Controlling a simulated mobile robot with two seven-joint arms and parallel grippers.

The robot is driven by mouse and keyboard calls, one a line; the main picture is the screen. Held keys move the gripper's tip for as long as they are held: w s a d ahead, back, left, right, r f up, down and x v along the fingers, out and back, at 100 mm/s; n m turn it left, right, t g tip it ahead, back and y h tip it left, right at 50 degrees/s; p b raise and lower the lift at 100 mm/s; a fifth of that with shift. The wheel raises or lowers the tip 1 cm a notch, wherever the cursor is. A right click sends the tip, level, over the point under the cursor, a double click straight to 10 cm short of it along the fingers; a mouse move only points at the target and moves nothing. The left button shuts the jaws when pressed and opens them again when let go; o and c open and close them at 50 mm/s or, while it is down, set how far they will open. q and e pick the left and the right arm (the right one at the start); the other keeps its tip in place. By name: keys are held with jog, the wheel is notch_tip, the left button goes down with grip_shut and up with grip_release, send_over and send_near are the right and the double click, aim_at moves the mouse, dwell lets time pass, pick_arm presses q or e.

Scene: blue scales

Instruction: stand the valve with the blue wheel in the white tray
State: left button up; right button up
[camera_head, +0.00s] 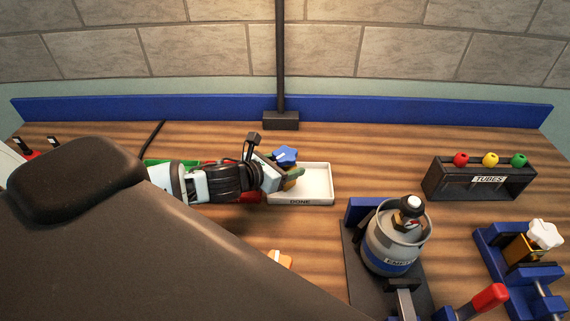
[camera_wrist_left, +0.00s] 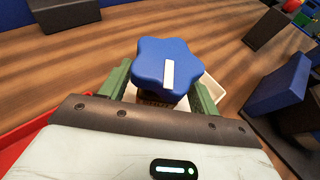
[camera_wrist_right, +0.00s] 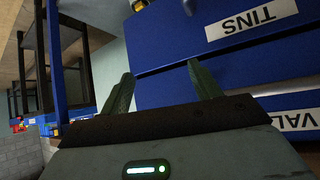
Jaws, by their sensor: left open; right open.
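The valve's blue star-shaped wheel (camera_head: 285,155) shows at the left end of the white tray (camera_head: 318,182), which is marked DONE. In the left wrist view the blue wheel (camera_wrist_left: 160,58) faces the camera and hides most of the valve body. The valve looks upright; its base is hidden, so I cannot tell if it touches the tray floor. My left gripper (camera_head: 291,177) is open, its green fingers on either side of the valve. My right gripper (camera_wrist_right: 160,75) is open and empty, away from the tray.
A grey gas cylinder (camera_head: 393,240) stands on a dark stand right of the tray. A black TUBES rack (camera_head: 480,183) is farther right. A white-wheeled valve (camera_head: 543,235) sits in a blue fixture. A lamp post (camera_head: 281,60) rises behind the tray. Blue drawers (camera_wrist_right: 225,55) face my right gripper.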

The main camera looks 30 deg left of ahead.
pick_arm(q)
jog(key=shift+r, duration=0.1)
jog(key=shift+s+r, duration=0.1)
jog(key=v, duration=1.1)
jog(key=shift+s+a+r, duration=0.15)
jog(key=shift+s, duration=0.2)
